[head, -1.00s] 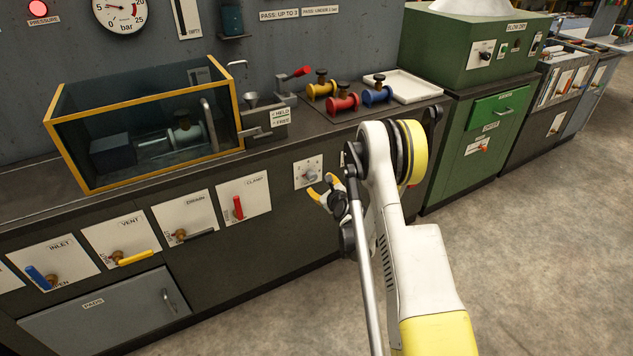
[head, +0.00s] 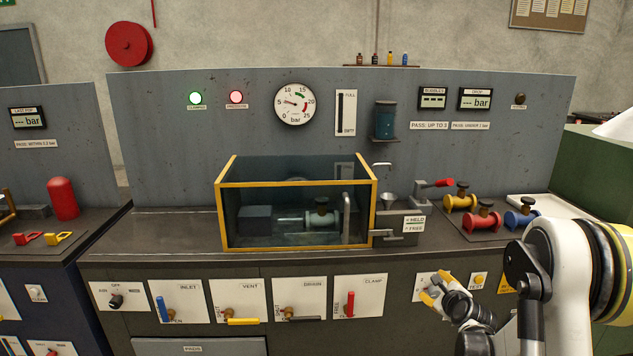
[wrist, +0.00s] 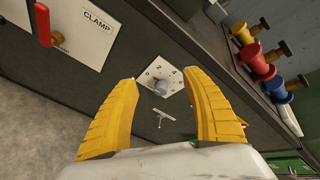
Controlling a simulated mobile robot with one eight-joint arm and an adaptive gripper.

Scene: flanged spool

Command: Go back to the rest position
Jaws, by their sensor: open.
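My gripper (head: 437,289) is in front of the bench panel in the head view, at the lower right, near the numbered rotary knob. In the wrist view my gripper (wrist: 160,105) shows two yellow fingers spread apart with nothing between them. In the head view my gripper partly hides that plate (head: 421,283).
A yellow-framed glass tank (head: 226,215) holds a spool-like valve. Yellow (head: 460,199), red (head: 483,222) and blue (head: 522,217) flanged spools stand at the right. A red clamp lever (head: 350,304) is left of my gripper. Open floor (wrist: 45,135) shows below the panel.

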